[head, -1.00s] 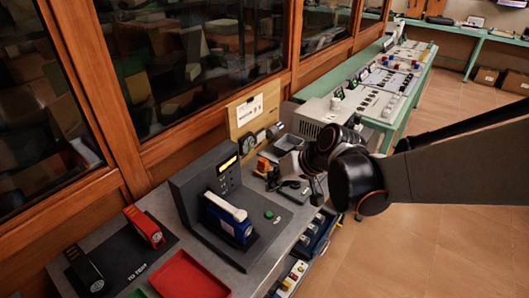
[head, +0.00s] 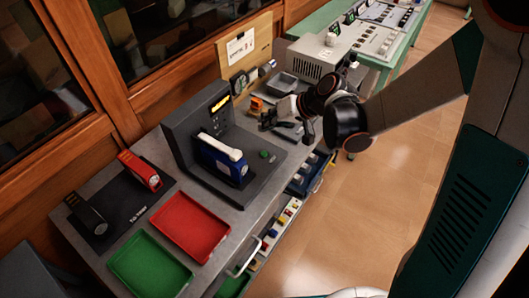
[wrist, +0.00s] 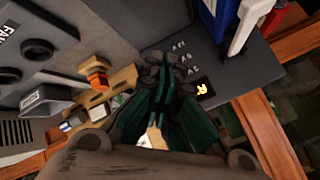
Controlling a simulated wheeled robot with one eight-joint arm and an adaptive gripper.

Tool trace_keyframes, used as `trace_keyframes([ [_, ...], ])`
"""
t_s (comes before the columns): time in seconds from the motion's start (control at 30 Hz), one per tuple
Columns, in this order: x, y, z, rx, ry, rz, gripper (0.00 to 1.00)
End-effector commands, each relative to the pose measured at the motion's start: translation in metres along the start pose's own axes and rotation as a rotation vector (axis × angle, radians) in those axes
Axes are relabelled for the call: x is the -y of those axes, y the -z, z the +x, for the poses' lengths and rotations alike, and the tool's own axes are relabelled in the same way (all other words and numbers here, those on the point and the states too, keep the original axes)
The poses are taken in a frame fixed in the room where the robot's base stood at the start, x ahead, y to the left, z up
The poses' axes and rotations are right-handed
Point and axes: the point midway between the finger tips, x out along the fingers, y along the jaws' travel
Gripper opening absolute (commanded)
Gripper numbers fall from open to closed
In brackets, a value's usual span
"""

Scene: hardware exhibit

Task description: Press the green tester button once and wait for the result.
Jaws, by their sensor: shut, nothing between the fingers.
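The dark grey tester (head: 190,135) stands on the grey bench with a lit yellow display (head: 220,103). A blue and white device (head: 222,160) sits in it. The green button (head: 264,154) is on its base plate, right of the device, with nothing on it. In the wrist view the display (wrist: 201,89) and the blue device (wrist: 210,18) show at the right; the button is not visible there. My gripper (wrist: 166,65) is shut and empty, pointing towards the bench. In the head view my arm's end is above and right of the button, apart from it.
A red tray (head: 190,226) and a green tray (head: 150,265) lie at the front left. A red device (head: 140,170) and a black one (head: 85,212) are on a dark mat. An orange item (wrist: 97,80) is near my fingers. Open drawers (head: 285,220) stick out below.

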Motion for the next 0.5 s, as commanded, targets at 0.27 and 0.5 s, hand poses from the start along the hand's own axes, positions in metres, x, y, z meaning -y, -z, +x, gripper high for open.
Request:
trace_keyframes([
  [0.27,-0.008,-0.008,0.011,0.0,-0.001,0.0,0.0],
  [0.5,-0.023,-0.023,0.032,0.0,-0.001,0.0,0.0],
])
